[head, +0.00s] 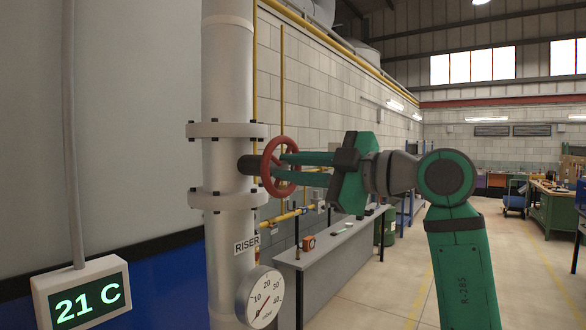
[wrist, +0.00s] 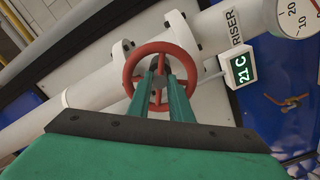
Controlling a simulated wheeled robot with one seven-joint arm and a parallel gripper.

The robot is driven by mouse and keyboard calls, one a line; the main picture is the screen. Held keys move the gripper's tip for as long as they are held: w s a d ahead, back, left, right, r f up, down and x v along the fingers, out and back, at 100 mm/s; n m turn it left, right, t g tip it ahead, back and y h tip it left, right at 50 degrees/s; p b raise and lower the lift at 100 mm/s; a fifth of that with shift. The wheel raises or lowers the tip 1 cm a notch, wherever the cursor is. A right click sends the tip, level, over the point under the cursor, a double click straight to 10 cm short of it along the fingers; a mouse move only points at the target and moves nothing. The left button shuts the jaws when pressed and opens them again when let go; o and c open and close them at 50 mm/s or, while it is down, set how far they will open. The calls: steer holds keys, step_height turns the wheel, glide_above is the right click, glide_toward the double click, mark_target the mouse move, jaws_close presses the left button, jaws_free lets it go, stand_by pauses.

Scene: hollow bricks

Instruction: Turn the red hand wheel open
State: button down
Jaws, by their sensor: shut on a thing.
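The red hand wheel (head: 269,167) is mounted on a short dark stem on the right side of the grey-white vertical pipe (head: 228,80), between two bolted flanges. In the wrist view the red wheel (wrist: 133,64) faces me, with its rim and spokes visible. My gripper (head: 284,167) reaches in from the right with its green fingers at the wheel. In the wrist view the fingertips (wrist: 160,76) are inside the rim, shut on the wheel near its middle. The exact part between the tips is hidden by the fingers.
A dial gauge (head: 261,297) and a RISER label (head: 246,244) are on the pipe below the wheel. A display reading 21 C (head: 82,300) stands at the lower left. A grey bench (head: 335,255) runs behind my gripper. Open floor (head: 400,275) lies to the right.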

steer(key=shift+f, duration=0.15)
steer(key=c, duration=1.6)
jaws_free()
steer(key=v, duration=1.1)
steer(key=shift+a, duration=0.1)
